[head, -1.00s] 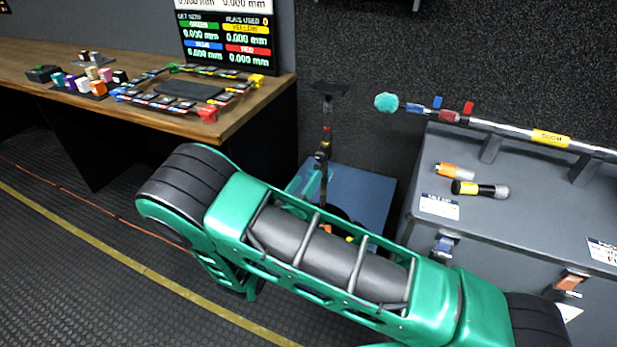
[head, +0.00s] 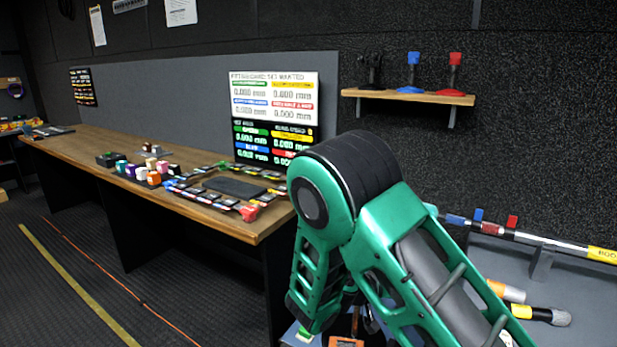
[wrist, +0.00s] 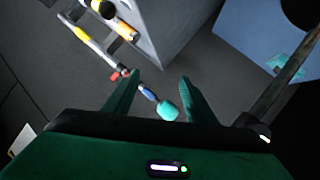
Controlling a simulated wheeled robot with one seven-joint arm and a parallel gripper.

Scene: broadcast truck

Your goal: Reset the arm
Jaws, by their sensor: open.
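My gripper (wrist: 152,92) shows in the wrist view with its two green fingers apart and nothing between them. Beyond the fingertips is a boom pole with a teal tip (wrist: 167,111). In the head view my green arm is folded up in the right middle, its black elbow joint raised in front of the wall. My gripper is hidden in the head view.
A wooden desk (head: 110,148) holds coloured blocks and a ring of small pieces around a dark pad (head: 235,187). A wall shelf (head: 408,97) holds a blue and a red stand. The boom pole (head: 560,243) lies across a grey case at right.

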